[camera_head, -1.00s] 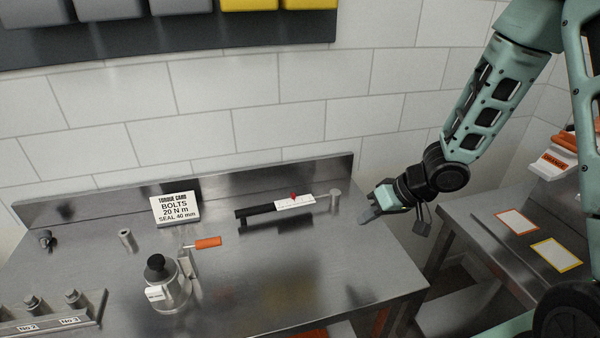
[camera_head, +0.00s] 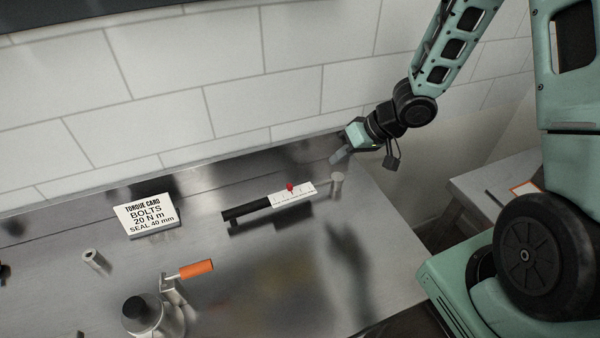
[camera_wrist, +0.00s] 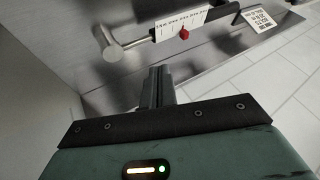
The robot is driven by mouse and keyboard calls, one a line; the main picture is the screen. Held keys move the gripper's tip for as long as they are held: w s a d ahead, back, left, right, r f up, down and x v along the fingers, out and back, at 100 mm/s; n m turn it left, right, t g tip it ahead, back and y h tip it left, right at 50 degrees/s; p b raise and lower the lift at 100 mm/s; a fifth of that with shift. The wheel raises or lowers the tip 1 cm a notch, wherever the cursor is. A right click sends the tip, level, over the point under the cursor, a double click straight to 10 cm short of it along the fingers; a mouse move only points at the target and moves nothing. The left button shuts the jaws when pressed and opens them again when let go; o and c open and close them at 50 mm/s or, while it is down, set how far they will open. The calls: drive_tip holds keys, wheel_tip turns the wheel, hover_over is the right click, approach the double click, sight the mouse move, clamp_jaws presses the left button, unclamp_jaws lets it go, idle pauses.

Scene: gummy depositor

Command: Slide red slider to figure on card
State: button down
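The red slider (camera_head: 290,187) sits on the white scale (camera_head: 303,193) of a torque wrench with a black handle (camera_head: 246,210), lying on the steel bench. The slider also shows in the wrist view (camera_wrist: 184,33), on the edge of the scale (camera_wrist: 180,22). The torque card (camera_head: 146,213) stands at the left and reads "BOLTS 20 N m, SEAL 40 mm". My gripper (camera_head: 340,156) is above the bench, beyond the wrench's right end and apart from the slider. In the wrist view its fingers (camera_wrist: 158,86) look close together with nothing visible between them.
A metal cylindrical head (camera_head: 337,181) is at the wrench's right end. A pot with a black knob (camera_head: 134,308) and an orange-handled lever (camera_head: 196,269) stand front left. A tiled wall rises behind the bench; the middle front is clear.

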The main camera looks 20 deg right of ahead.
sight(288, 185)
drive_tip(key=b+x, duration=0.1)
drive_tip(key=x, duration=0.7)
drive_tip(key=shift+a+f, duration=0.15)
drive_tip(key=shift+f, duration=0.1)
drive_tip(key=a+p, duration=0.1)
drive_tip(key=a, duration=0.2)
drive_tip(key=shift+a+f, duration=0.1)
drive_tip(key=shift+a, duration=0.4)
drive_tip(key=shift+a, duration=1.25)
